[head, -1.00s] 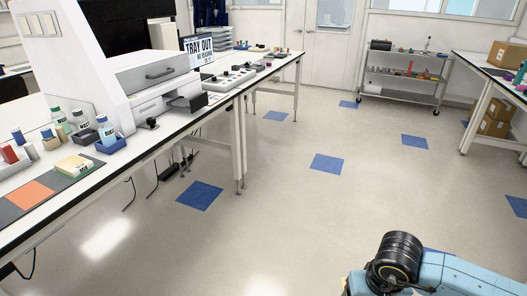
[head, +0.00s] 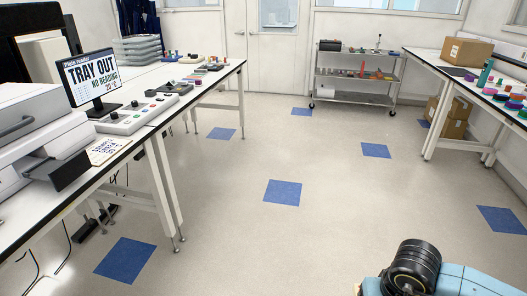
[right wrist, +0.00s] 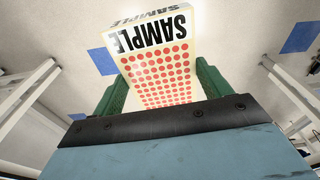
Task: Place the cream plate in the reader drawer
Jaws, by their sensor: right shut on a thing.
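The cream plate (right wrist: 160,72), with rows of red dots and a black SAMPLE label, is in the right wrist view. My right gripper (right wrist: 155,90) is shut on it, with a green finger at each side. The plate is clear of any bench there, with floor beyond it. In the head view the white plate reader (head: 40,120) stands on the left bench, cut by the picture edge. Its dark drawer tray (head: 70,170) sticks out at the front. The right gripper itself does not show in the head view, only my arm. My left gripper is not in view.
A monitor (head: 90,78) reading TRAY OUT and a control box (head: 135,115) stand beside the reader. The left bench edge and legs border open floor (head: 230,240). A wheeled cart (head: 352,82) is at the back. A right bench (head: 440,68) holds boxes and coloured items.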

